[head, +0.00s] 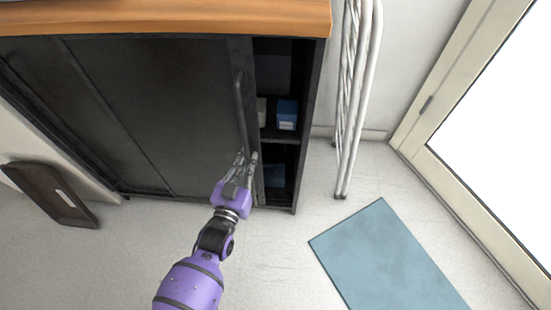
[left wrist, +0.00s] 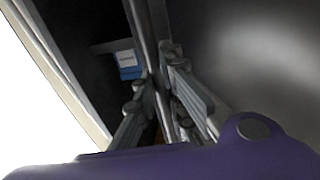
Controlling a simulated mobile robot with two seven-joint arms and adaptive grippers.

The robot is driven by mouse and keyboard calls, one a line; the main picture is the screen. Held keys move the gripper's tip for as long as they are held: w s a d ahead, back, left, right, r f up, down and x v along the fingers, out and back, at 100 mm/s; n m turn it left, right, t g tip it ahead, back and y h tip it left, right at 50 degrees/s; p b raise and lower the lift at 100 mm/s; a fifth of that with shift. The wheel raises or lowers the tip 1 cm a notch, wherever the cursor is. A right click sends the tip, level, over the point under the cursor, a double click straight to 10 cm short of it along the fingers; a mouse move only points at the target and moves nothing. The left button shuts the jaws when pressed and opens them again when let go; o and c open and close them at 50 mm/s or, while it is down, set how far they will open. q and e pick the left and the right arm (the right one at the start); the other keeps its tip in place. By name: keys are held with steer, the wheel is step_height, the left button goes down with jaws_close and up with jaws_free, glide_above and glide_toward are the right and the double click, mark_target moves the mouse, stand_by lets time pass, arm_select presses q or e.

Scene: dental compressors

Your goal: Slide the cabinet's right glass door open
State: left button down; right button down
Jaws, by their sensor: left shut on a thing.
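The black cabinet (head: 310,110) stands against the wall under a wooden top. Its right glass door (head: 160,100) is dark and stands partly slid to the left, with an open gap at the cabinet's right end. A long upright handle (head: 240,105) runs along the door's right edge. My left gripper (head: 246,158) is shut on the lower part of this handle. In the left wrist view, the fingers (left wrist: 160,110) are on either side of the handle bar (left wrist: 148,50), with the door panel (left wrist: 240,50) to the right. My right gripper is out of view.
A blue box (head: 287,114) sits on a shelf inside the gap, and also shows in the left wrist view (left wrist: 128,64). A folded white metal frame (head: 357,100) leans right of the cabinet. A dark board (head: 50,195) lies left.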

arm_select(q)
steer(key=a, duration=1.7)
steer(key=c, duration=1.8)
jaws_free()
steer(key=shift+d, duration=0.1)
steer(key=shift+s, duration=0.15)
steer(key=shift+s+f, duration=0.1)
steer(key=shift+s, duration=0.25)
glide_toward(195, 146)
steer(key=s, duration=0.2)
steer(key=s+a, duration=0.1)
steer(key=s, duration=0.2)
steer(key=shift+s, duration=0.35)
